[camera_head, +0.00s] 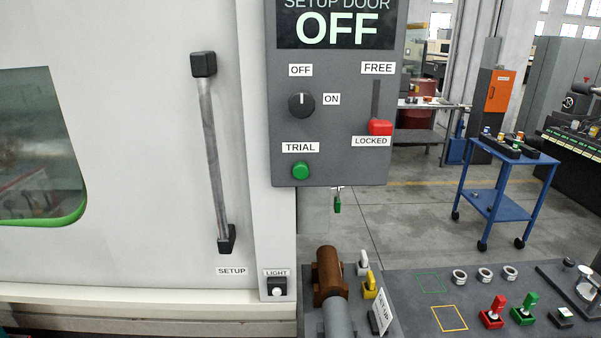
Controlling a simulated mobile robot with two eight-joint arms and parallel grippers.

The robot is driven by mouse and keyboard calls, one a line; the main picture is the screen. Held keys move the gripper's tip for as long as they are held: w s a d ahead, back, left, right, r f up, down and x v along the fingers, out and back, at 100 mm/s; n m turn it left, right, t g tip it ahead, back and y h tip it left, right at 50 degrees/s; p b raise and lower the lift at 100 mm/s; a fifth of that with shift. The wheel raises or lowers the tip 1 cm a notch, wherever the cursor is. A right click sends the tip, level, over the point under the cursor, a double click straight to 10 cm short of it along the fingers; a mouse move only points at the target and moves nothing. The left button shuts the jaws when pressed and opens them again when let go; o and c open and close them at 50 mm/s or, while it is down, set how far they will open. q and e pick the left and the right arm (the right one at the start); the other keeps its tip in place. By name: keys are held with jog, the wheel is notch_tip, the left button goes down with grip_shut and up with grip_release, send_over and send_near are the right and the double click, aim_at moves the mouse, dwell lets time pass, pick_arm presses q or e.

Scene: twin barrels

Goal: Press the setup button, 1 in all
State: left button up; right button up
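No button marked SETUP is clear in view. A tilted white SETUP card (384,311) stands on the dark bench, beside a small dark item that I cannot make out. Another SETUP label (231,271) is on the pale machine door below its handle. A green round button (301,171) sits under the TRIAL label on the grey control panel (340,150). A white button (277,291) sits under the LIGHT label at the machine's lower edge. The panel display (336,27) reads SETUP DOOR OFF. Neither of my grippers is in view.
The panel has a black knob (302,104) and a red slider (380,127) at LOCKED. A door handle (212,150) juts out at left. A brown cylinder (329,272), a grey cylinder (337,318) and several small parts crowd the dark bench (405,300). A blue cart (505,180) stands behind.

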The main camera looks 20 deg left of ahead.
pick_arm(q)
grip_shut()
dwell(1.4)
